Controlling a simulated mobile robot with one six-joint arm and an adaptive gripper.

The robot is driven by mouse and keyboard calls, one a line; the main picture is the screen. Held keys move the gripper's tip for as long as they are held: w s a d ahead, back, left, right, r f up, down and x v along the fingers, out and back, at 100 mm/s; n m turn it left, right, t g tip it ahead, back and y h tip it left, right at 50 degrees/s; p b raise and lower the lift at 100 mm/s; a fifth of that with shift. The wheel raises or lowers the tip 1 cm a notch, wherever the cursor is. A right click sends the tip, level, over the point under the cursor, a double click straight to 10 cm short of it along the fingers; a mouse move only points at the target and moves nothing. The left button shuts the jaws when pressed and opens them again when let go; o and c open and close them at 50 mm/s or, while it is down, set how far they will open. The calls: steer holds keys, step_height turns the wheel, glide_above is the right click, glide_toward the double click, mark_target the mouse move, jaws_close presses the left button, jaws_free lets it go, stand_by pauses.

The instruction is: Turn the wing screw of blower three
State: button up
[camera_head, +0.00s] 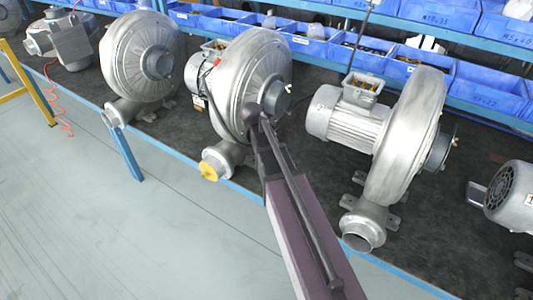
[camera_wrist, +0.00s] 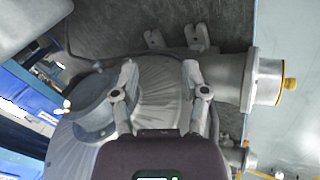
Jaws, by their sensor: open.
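A grey metal blower (camera_head: 247,65) stands in the middle of the bench in the head view. It has a round inlet (camera_head: 275,98) on its face and a yellow round piece (camera_head: 208,171) on its outlet. In the wrist view its casing (camera_wrist: 155,95) lies under my gripper (camera_wrist: 159,68). The inlet is to the left there, and the yellow piece (camera_wrist: 290,84) shows at the right on the outlet end. My gripper's two fingers are apart, with nothing held between them. I cannot make out a wing screw or a blower number for certain.
Another blower (camera_head: 405,135) stands to the right and one (camera_head: 140,58) to the left, with a motor (camera_head: 508,195) at the far right. Blue bins (camera_head: 492,88) line the back. The blue bench edge (camera_head: 235,187) runs in front, with clear floor (camera_head: 70,210) beyond it.

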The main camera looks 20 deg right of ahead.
steer(key=shift+m+y, duration=0.3)
steer(key=shift+s+a+f+b, duration=0.45)
steer(key=shift+s+f, duration=0.25)
steer(key=shift+s, duration=0.1)
steer(key=shift+s+a+f+b, duration=0.4)
steer(key=shift+s+f, duration=0.3)
steer(key=shift+s, duration=0.05)
steer(key=s+a+f+m+g+y, duration=0.1)
steer(key=s+a, duration=0.3)
steer(key=s, duration=0.4)
steer(key=s+a+m+g+y, duration=0.2)
steer(key=s+a, duration=0.3)
steer(key=s, duration=0.4)
steer(key=shift+s+f+y, duration=0.25)
steer(key=shift+f+y, duration=0.15)
steer(key=shift+y, duration=0.1)
steer(key=shift+a, duration=0.15)
